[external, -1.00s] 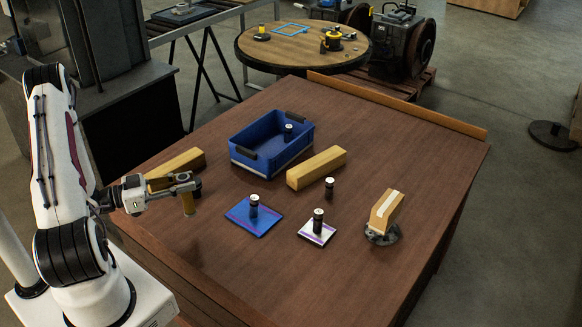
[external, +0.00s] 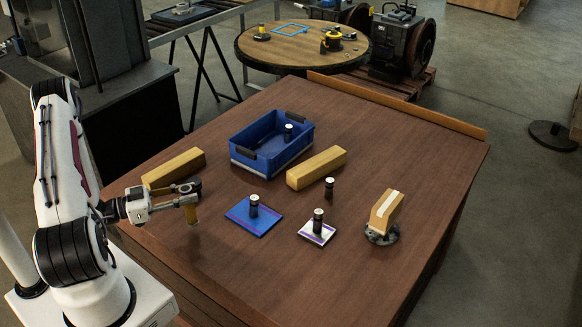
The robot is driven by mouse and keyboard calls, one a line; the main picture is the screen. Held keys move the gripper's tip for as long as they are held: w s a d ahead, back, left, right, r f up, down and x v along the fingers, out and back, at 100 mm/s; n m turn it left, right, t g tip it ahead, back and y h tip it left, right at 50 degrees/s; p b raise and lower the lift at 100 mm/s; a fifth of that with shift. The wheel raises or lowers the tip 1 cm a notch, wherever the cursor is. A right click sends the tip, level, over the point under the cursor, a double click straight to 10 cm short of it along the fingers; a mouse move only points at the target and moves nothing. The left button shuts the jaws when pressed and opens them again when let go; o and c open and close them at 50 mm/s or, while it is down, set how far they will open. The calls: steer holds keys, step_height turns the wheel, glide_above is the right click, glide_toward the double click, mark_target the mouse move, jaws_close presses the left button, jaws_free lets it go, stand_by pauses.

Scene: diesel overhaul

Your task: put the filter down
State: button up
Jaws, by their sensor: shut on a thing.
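A blue mat (external: 239,221) and a white mat (external: 326,236) each carry a dark cylinder. Another dark cylinder (external: 329,188) stands bare. A blue bin (external: 265,167) and wooden blocks (external: 173,168) (external: 316,168) lie behind. A block rests on a dark disc (external: 389,237). The front is clear.

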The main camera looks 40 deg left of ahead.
steer(key=shift+f, duration=1.9)
steer(key=shift+f, duration=0.15)
steer(key=o, duration=1.2)
steer(key=shift+c, duration=0.2)
steer(key=shift+s, duration=0.1)
steer(key=v, duration=1.1)
steer(key=shift+s+a, duration=0.25)
steer(key=shift+s, duration=0.05)
